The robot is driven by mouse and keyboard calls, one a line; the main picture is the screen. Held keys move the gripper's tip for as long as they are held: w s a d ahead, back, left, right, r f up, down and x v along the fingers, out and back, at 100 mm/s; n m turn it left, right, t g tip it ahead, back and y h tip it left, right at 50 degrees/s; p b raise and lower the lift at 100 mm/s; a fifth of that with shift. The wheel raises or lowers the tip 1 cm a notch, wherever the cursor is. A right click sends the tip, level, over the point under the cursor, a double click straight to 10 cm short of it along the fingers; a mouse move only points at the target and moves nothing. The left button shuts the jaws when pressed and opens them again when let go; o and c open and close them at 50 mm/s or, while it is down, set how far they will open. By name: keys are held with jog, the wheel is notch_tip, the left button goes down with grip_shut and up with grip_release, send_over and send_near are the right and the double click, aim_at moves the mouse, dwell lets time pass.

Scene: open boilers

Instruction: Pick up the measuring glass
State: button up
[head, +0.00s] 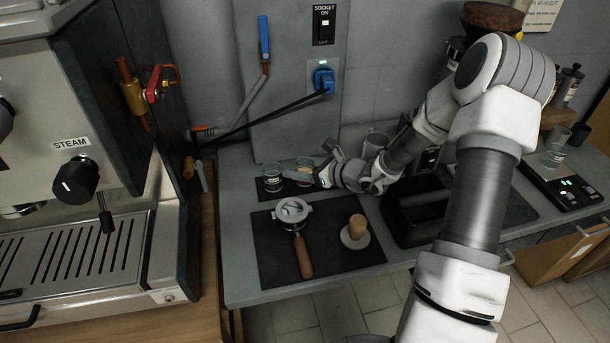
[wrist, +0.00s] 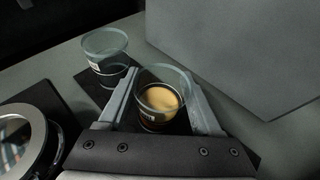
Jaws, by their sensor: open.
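A small clear measuring glass (wrist: 160,97) with brown, coffee-like liquid stands between the fingers of my gripper (wrist: 162,80) in the wrist view. The fingers are open on both sides of it; I cannot tell whether either touches it. In the head view this glass (head: 304,163) is at the back of the table, partly hidden by my gripper (head: 308,174). A second similar glass (wrist: 106,54) with dark contents stands just left of it, outside the fingers; it also shows in the head view (head: 272,181).
Both glasses stand on a small dark mat (head: 266,192). A portafilter (head: 296,222) and a tamper (head: 356,230) lie in front on a larger mat (head: 270,255). A grey wall panel (wrist: 245,45) rises close behind. Another glass (head: 554,155) stands on a scale at right.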

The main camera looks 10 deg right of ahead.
jog(key=shift+x, duration=0.9)
jog(key=c, duration=1)
